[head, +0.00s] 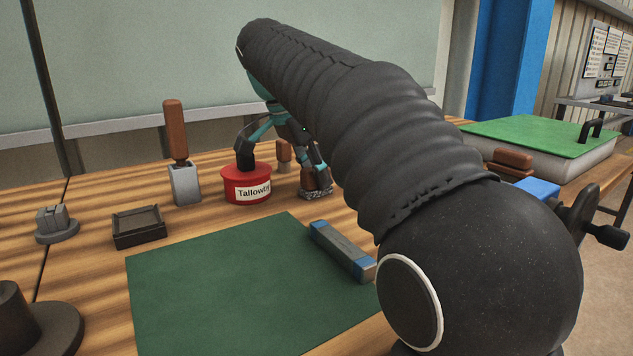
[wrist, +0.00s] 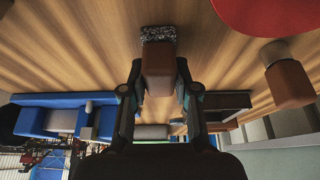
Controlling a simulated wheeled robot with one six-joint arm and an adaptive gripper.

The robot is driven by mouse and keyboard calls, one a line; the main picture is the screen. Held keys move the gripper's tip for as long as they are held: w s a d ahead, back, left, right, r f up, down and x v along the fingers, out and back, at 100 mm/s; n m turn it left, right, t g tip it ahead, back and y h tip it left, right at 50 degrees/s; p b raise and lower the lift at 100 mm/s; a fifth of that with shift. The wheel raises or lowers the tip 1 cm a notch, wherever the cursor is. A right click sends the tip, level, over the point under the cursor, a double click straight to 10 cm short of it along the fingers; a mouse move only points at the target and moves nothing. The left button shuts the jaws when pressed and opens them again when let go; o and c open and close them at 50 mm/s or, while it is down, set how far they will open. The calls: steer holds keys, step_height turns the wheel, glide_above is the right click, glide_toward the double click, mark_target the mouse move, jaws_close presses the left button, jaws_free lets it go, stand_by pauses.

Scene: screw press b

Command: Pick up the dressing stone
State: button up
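The object between my fingers appears to be the dressing stone (wrist: 158,66), a brown handle-like block with a speckled grey gritty face at its far end. In the head view it shows partly behind my fingers, its speckled base (head: 316,194) at the tabletop, right of the red tin. My gripper (head: 308,166) points down at it. In the wrist view my two fingers (wrist: 159,68) lie against both sides of the brown handle with no clear gap, so it looks gripped. I see no clear lift off the table.
The red Tallowby tin (head: 246,185) stands close left of my gripper, with a small brown-handled piece (head: 284,155) behind. A grey block with a wooden handle (head: 181,165), a dark tray (head: 139,227) and a blue-ended bar (head: 342,249) are around. The green mat is mostly clear.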

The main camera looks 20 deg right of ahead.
jaws_close()
steer(key=shift+r, duration=0.5)
steer(key=r, duration=0.2)
steer(key=r+p, duration=0.1)
steer(key=shift+s+d+r, duration=0.2)
steer(key=shift+d+r, duration=0.2)
steer(key=s+d+r+p, duration=0.1)
steer(key=s+d+r, duration=0.5)
steer(key=d, duration=0.2)
steer(key=shift+s+d, duration=0.25)
steer(key=shift+d, duration=0.05)
steer(key=shift+r, duration=0.1)
steer(key=shift+o, duration=2.4)
jaws_free()
jaws_close()
